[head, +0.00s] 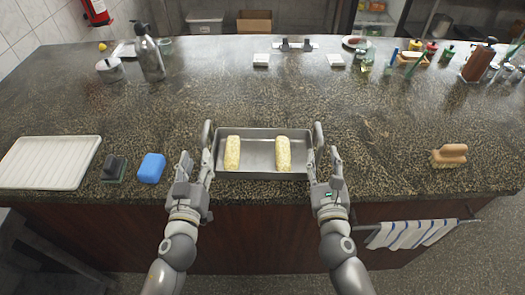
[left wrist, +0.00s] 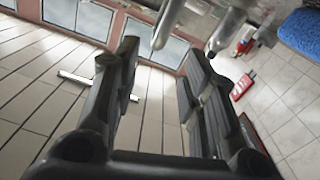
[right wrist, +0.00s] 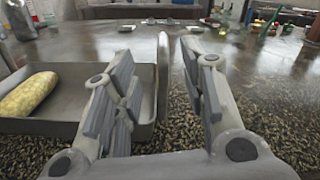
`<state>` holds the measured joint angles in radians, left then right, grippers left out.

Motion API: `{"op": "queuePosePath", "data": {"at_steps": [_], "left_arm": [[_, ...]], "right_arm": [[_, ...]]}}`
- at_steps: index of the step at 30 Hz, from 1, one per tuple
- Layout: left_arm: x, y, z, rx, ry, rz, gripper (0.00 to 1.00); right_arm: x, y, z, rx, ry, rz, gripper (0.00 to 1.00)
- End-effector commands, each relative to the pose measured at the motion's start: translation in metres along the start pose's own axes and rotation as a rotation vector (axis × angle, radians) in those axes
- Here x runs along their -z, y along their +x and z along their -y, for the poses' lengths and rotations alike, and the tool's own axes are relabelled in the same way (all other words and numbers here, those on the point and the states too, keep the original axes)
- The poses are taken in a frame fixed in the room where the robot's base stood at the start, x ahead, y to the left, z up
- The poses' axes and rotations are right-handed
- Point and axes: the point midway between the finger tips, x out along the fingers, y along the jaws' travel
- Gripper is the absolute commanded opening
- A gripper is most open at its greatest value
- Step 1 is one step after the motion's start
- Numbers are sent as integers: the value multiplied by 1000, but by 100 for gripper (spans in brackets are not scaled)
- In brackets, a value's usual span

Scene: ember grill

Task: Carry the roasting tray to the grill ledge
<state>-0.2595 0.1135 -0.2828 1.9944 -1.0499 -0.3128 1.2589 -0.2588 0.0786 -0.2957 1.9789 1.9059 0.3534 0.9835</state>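The roasting tray (head: 262,176) is a grey metal pan near the counter's front edge, with two pale yellow corn-like pieces (head: 233,153) (head: 283,153) lying in it. It has an upright handle on each short side, left (head: 207,134) and right (head: 319,135). My left gripper (head: 195,163) is open beside the left handle; whether the handle is between its fingers is unclear. My right gripper (head: 325,164) is open at the right handle. In the right wrist view, that handle (right wrist: 163,75) stands between the spread fingers, apart from both. I cannot identify the grill ledge.
A white ribbed tray (head: 48,165), a dark scrubber (head: 114,168) and a blue sponge (head: 151,168) lie left of the roasting tray. A wooden brush (head: 449,155) lies right. Bottles and a pot (head: 110,70) stand at the back. The counter's middle is clear.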

Motion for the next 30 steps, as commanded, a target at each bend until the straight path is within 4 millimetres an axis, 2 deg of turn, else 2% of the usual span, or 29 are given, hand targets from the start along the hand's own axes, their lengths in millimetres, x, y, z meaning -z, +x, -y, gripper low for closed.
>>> {"op": "queuePosePath", "data": {"at_steps": [3, 14, 20, 30], "left_arm": [[0, 1, -4, -15, -2, -6, 39], [1, 6, -4, -15, -2, -7, 39], [2, 31, -4, -14, 1, -8, 39], [1, 87, -4, -13, 0, -6, 39]], "right_arm": [[5, 1, 2, 13, 34, -21, 39], [4, 6, 2, 13, 30, -18, 39], [4, 31, 3, 14, 27, -16, 39], [5, 87, 3, 13, 28, -17, 39]]}}
